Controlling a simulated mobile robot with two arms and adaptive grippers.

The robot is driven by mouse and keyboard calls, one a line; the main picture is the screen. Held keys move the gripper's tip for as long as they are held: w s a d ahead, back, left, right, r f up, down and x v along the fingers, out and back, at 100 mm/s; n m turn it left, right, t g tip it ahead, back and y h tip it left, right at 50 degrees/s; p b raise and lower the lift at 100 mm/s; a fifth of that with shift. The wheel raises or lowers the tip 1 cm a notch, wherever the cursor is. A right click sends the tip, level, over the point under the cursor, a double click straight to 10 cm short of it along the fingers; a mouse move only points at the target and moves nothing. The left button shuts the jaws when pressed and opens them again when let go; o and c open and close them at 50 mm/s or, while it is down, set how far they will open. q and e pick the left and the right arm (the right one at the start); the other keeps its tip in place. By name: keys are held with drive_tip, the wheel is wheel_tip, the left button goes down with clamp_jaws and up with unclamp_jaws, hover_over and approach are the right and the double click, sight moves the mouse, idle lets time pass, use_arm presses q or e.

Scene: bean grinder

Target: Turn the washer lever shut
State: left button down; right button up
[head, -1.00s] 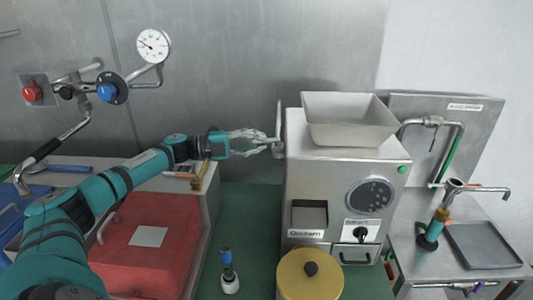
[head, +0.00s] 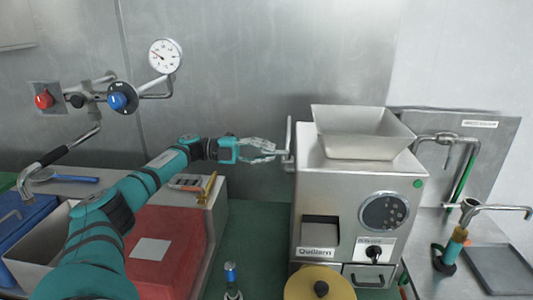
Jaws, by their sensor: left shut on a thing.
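An upright grey metal lever (head: 289,136) stands at the left side of the boxy metal grinder (head: 334,185). My left gripper (head: 280,153) reaches in from the left at the lever's lower part. Its fingers are shut on the lever, though the exact contact is small and partly hidden. I cannot tell from here whether this is the washer lever. Another tap (head: 497,210) with a spout stands above the counter at the right, apart from my gripper. My right gripper is not in view.
A cream hopper (head: 362,140) tops the grinder. A yellow round lid (head: 305,284) and a blue-capped bottle (head: 231,275) are in front. A red box (head: 160,225) lies below my left arm. Wall pipes carry a gauge (head: 165,56) and red and blue knobs. Green surface is clear left of the grinder.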

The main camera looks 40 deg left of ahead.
use_arm(q)
drive_tip(key=c, duration=1.4)
unclamp_jaws()
drive_tip(key=shift+r, duration=0.25)
drive_tip(key=shift+o, duration=0.3)
drive_tip(key=shift+w+f, duration=0.1)
drive_tip(key=v, duration=1.2)
